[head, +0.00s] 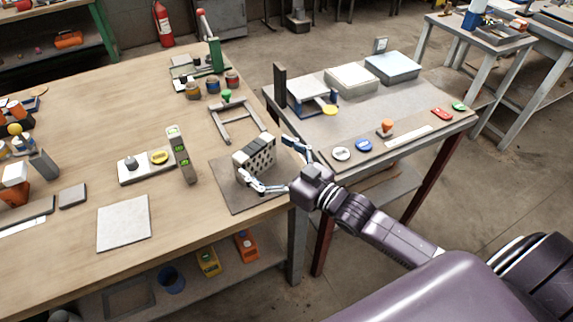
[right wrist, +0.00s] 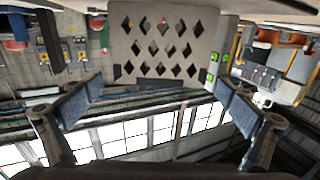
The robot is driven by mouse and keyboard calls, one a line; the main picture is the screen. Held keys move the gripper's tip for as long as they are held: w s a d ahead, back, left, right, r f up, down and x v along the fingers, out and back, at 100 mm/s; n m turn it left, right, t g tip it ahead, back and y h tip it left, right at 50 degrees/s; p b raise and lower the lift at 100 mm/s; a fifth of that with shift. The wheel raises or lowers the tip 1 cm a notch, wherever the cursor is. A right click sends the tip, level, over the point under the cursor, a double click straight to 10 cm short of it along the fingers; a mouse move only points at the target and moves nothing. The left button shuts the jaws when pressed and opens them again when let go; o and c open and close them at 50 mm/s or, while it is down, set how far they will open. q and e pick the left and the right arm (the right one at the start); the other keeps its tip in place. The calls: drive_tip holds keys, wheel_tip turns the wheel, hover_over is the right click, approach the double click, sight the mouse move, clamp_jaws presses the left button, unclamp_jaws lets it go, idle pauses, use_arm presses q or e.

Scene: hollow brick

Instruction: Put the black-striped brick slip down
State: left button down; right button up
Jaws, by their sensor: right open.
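A pale grey hollow brick (head: 257,157) with rows of dark diamond holes stands on a dark square mat (head: 231,198) near the wood table's right edge. It fills the upper middle of the right wrist view (right wrist: 160,35). Dark marks show on its left end in the head view; I cannot tell whether these belong to a separate black-striped slip. My right gripper (head: 263,157) is open, its fingers spread on either side of the brick. In the right wrist view, its fingers (right wrist: 160,88) are wide apart with nothing clamped between them. My left gripper is not in view.
A grey frame (head: 236,121) lies behind the brick. A pale square tile (head: 124,223) lies front left. A second table (head: 400,100) with boxes and coloured discs stands right.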

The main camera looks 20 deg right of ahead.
drive_tip(key=p+v, duration=0.3)
drive_tip(key=v, duration=0.5)
drive_tip(key=shift+s, duration=0.15)
drive_tip(key=shift+d, duration=0.1)
drive_tip(key=shift+s, duration=0.15)
